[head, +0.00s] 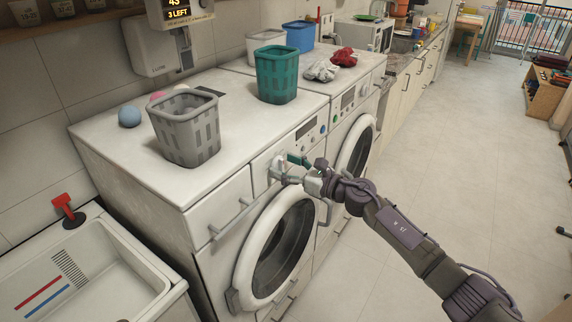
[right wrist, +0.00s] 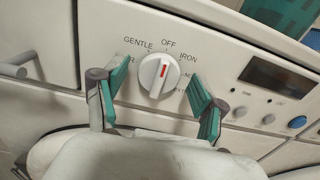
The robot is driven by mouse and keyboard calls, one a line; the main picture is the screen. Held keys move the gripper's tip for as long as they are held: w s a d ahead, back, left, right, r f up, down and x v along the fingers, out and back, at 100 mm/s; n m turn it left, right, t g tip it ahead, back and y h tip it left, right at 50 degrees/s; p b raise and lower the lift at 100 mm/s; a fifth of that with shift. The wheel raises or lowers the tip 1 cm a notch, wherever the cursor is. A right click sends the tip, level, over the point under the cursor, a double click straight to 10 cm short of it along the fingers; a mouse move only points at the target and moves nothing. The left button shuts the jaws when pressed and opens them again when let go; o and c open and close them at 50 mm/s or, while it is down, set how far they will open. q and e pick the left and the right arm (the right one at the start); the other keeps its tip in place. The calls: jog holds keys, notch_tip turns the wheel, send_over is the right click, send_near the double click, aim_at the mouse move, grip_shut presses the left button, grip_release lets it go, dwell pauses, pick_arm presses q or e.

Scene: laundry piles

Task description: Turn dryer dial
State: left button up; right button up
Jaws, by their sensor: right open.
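The dryer dial (right wrist: 157,82) is a round white knob with a red mark on its ridge, on the front panel of the near machine (head: 282,243). In the right wrist view the mark points up, roughly toward OFF. GENTLE and IRON are printed to either side; lower labels are partly hidden by my fingers. My right gripper (right wrist: 160,92) is open, with one teal fingertip on each side of the dial and visible gaps to it. In the head view the right gripper (head: 290,172) is at the panel and largely covers the dial. My left gripper is not in view.
A grey basket (head: 188,130) and a teal basket (head: 278,75) stand on the machine tops. A small display (right wrist: 281,78) and buttons, including a blue one (right wrist: 298,122), sit right of the dial. A sink (head: 85,270) is at left; open floor (head: 440,160) lies at right.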

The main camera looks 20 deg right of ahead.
jog(key=c, duration=1.1)
jog(key=shift+m, duration=0.4)
jog(key=shift+w+d+f+m+p, duration=0.1)
jog(key=shift+m+p, duration=1.05)
jog(key=shift+m, duration=2.55)
jog(key=shift+w+d+m+p, duration=0.1)
jog(key=shift+m+p, duration=1)
jog(key=shift+m, duration=2.6)
jog(key=shift+s, duration=0.1)
